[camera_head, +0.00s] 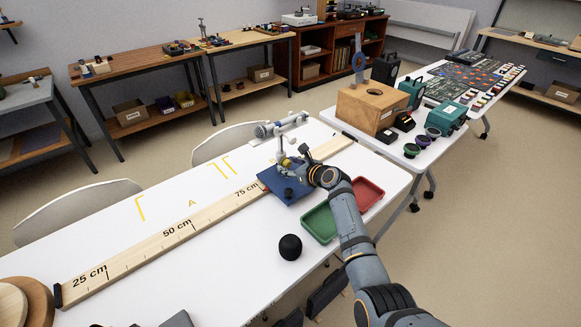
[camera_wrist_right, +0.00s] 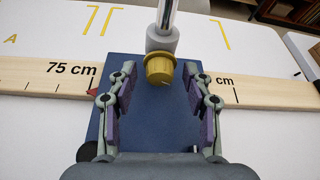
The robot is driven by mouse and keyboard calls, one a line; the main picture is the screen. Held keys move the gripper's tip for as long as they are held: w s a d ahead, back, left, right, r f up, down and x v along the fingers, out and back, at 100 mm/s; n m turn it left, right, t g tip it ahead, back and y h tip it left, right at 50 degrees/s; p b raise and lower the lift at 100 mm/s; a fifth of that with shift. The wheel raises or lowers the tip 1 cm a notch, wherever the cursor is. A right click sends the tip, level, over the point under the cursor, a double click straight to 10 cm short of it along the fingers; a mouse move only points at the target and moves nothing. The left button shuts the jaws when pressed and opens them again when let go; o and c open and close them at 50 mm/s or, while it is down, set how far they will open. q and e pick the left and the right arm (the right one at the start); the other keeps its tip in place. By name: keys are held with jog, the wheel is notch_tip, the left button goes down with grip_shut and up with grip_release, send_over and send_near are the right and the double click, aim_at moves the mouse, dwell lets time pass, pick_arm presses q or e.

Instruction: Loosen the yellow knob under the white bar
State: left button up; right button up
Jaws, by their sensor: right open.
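The yellow knob (camera_wrist_right: 159,68) shows in the right wrist view below a grey collar on a silver post (camera_wrist_right: 167,14). It also shows small in the head view (camera_head: 286,162). The white bar (camera_head: 291,124) is at the top of the stand in the head view, with a grey round-headed piece (camera_head: 263,130) at its left end. The stand rises from a blue base plate (camera_head: 281,189). My right gripper (camera_head: 306,172) is at the stand. In the wrist view its open fingers (camera_wrist_right: 160,92) stand left and right of the knob, apart from it. My left gripper is out of view.
A wooden rail (camera_head: 140,248) with centimetre marks runs across the white table by the blue base. The table's left part behind the rail is mostly clear.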

jog(key=shift+c, duration=0.2)
grip_shut()
jog(key=shift+s+r+n+t+h+p, duration=0.25)
jog(key=shift+n+h+p, duration=0.2)
jog(key=shift+p, duration=0.55)
jog(key=shift+w+a+f+n+t+p, duration=0.1)
jog(key=shift+n+t+p, duration=0.15)
jog(key=shift+n+p, duration=0.25)
jog(key=shift+f+n+h, duration=0.15)
jog(key=shift+n+h, duration=0.2)
jog(key=shift+n, duration=0.2)
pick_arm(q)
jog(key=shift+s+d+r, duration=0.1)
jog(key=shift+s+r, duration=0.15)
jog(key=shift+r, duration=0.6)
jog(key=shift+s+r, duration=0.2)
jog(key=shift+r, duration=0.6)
pick_arm(e)
jog(key=shift+f+n+t+h, duration=0.1)
jog(key=shift+n+t+h, duration=0.3)
jog(key=shift+n+t, duration=0.35)
jog(key=shift+n, duration=0.25)
